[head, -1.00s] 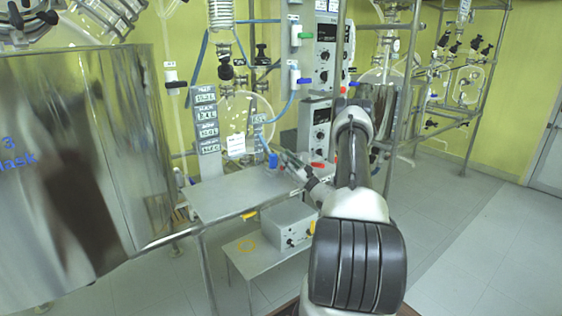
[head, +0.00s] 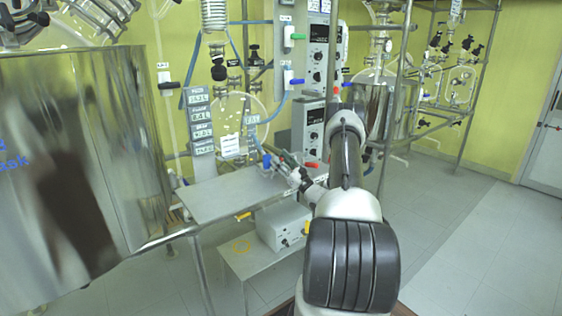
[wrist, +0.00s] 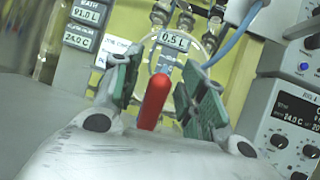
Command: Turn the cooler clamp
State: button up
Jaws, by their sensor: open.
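A red rounded handle (wrist: 153,100) stands between the two green-padded fingers of my gripper (wrist: 156,88) in the wrist view. The fingers are open, with visible gaps to the handle, so it is not gripped. Its lower end is hidden by the gripper body. I cannot tell whether this handle is the cooler clamp. In the head view my gripper (head: 283,162) reaches over the back right of the metal table, near a blue part (head: 267,160). A red part (head: 313,165) shows just right of the gripper.
A glass vessel (head: 238,118) and a label column (head: 200,118) stand behind the metal table (head: 225,193). Control units (head: 313,125) with knobs stand to the right, with blue hoses nearby. A large shiny vessel (head: 110,130) fills the left. Floor at right is clear.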

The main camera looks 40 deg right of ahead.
jog(key=v, duration=1.2)
